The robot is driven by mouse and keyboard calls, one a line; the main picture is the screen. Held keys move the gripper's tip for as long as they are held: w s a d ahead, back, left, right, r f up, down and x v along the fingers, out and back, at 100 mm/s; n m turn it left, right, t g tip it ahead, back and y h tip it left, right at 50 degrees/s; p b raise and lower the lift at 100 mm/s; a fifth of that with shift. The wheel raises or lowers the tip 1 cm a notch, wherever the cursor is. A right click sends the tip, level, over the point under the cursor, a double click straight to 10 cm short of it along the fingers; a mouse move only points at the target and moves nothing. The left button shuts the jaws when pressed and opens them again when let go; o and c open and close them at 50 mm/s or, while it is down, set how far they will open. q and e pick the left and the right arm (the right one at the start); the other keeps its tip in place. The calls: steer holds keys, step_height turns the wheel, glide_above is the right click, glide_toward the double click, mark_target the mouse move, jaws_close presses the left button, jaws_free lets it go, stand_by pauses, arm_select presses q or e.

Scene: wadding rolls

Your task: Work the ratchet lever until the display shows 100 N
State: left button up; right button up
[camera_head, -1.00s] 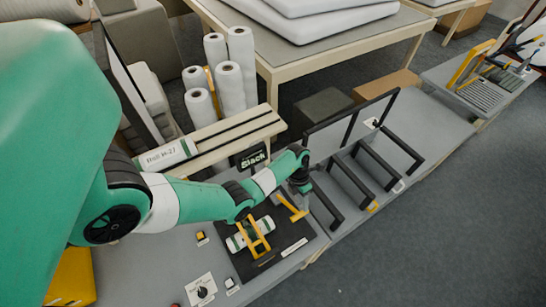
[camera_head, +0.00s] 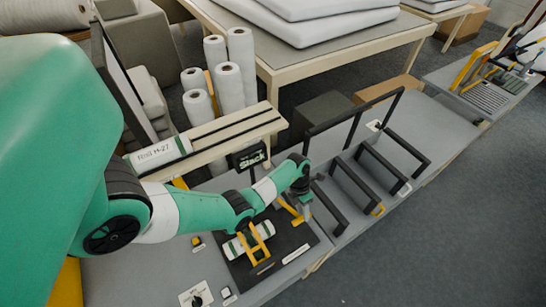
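The dark display (camera_head: 250,160) at the back edge of the bench reads "Slack". A yellow lever (camera_head: 287,207) sticks up on the black mat (camera_head: 268,271), to the right of a white and green roll (camera_head: 235,247) held under a yellow frame (camera_head: 257,250). My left gripper (camera_head: 305,213) is at the upper end of the lever, pointing down. The fingers are small and dark here, and I cannot tell if they touch or grip the lever. My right gripper is not in view.
A row of black frames (camera_head: 378,165) stands to the right of the lever. A wooden rack (camera_head: 210,143) with a labelled roll (camera_head: 160,154) lies behind the mat. Upright white rolls (camera_head: 229,88) stand further back. A small white dial plate (camera_head: 195,297) is at the front left.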

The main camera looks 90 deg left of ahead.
arm_select(q)
steer(key=shift+f+b, duration=0.85)
steer(key=shift+f, duration=0.45)
steer(key=d+b+x, duration=0.1)
steer(key=b+x, duration=0.3)
steer(key=x, duration=0.3)
steer(key=shift+w+f+b, duration=0.15)
steer(key=shift+w+b, duration=0.1)
steer(key=shift+b, duration=0.1)
steer(key=shift+d, duration=0.1)
steer(key=p+v, duration=1)
steer(key=shift+f, duration=0.1)
stand_by(0.4)
